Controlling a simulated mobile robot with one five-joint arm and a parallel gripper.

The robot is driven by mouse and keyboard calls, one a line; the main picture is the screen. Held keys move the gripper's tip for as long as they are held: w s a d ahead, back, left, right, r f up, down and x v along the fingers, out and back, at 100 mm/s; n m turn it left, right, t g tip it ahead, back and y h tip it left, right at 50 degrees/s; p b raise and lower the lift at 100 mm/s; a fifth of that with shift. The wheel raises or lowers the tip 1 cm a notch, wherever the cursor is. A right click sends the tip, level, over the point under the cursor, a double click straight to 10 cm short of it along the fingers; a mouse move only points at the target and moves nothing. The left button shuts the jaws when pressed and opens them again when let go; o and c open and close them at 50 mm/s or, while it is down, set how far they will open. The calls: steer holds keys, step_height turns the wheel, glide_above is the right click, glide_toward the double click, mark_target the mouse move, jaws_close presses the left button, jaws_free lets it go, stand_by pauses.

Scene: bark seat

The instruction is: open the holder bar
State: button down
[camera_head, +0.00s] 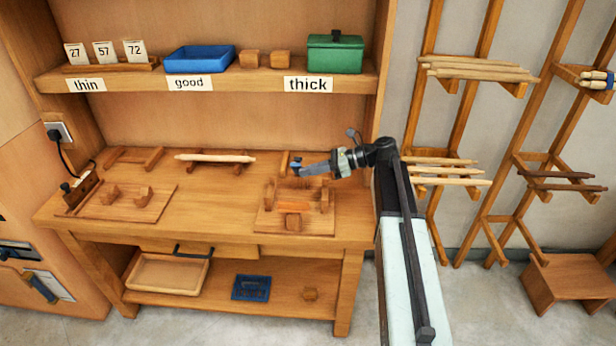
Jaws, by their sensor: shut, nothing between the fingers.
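A wooden holder (268,222) lies on the right half of the bench top. It is a flat board with upright blocks and an orange-brown piece (293,206) across its middle. I cannot tell for sure which part is the holder bar, or whether it is open. My gripper (298,169) is shut and empty. It reaches in from the right and appears over the back of the holder, near a small blue part. I cannot tell whether it touches anything.
A pale stick (215,158) rests on a rack at the bench's back. Another board with pegs (120,202) lies at left. The shelf above holds a blue tray (199,60) and a green box (335,54). Stick racks (478,72) stand at right. The bench middle is clear.

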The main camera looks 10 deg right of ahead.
steer(key=w+d+r+p, duration=0.1)
steer(key=w+r+p, duration=0.3)
steer(key=w, duration=0.4)
steer(key=shift+w+d+r+p, duration=0.15)
steer(key=shift+d+r+p, duration=0.25)
steer(key=shift+r, duration=0.35)
